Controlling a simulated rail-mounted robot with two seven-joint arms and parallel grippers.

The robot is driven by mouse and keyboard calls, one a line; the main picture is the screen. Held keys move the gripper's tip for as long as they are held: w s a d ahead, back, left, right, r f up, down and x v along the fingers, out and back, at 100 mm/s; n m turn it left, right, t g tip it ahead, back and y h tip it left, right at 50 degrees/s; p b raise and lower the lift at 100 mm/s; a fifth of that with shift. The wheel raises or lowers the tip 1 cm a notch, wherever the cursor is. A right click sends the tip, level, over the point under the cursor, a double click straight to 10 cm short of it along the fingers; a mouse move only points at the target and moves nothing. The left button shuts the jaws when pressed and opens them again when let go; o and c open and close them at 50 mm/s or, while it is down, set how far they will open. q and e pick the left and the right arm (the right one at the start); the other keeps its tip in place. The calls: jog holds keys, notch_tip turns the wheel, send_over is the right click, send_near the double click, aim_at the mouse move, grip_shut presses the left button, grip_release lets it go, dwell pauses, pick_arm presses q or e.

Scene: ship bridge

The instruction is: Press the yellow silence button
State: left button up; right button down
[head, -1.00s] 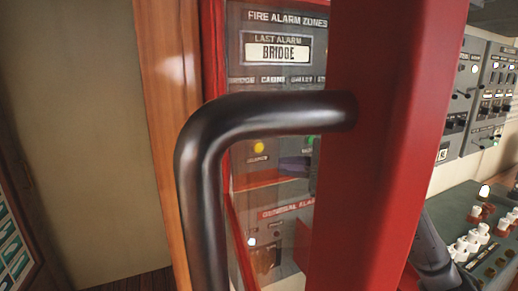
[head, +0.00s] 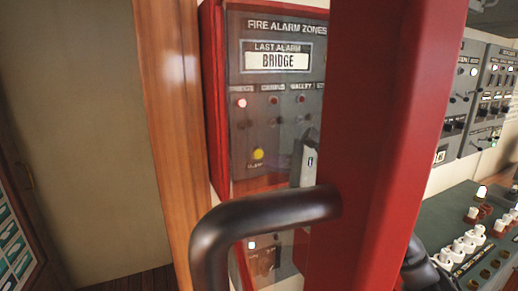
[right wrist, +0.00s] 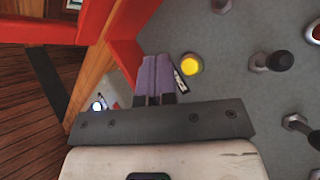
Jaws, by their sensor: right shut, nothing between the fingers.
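The yellow silence button (head: 258,154) sits on the grey fire alarm panel (head: 240,90), below the row of zone lamps. It also shows in the right wrist view (right wrist: 190,65). My right gripper (right wrist: 157,75) is shut and empty, its purple fingers together and close beside the yellow button. A small white label lies between fingers and button; I cannot tell how far the tips are from the panel. In the head view the right gripper (head: 303,165) is partly hidden behind the red door frame (head: 385,120). My left gripper is not in view.
A thick black handle (head: 250,212) on the red door frame stands in front of the panel's lower part. A wooden post (head: 172,100) borders the panel on the left. A console with white knobs (head: 465,245) is at the right.

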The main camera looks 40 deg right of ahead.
jog(key=w, duration=0.3)
jog(key=shift+d+p, duration=0.3)
jog(key=shift+p, duration=0.1)
dwell(0.6)
dwell(0.7)
jog(key=shift+w, duration=0.1)
dwell(0.5)
jog(key=shift+w+d, duration=0.1)
jog(key=shift+w, duration=0.25)
dwell(0.5)
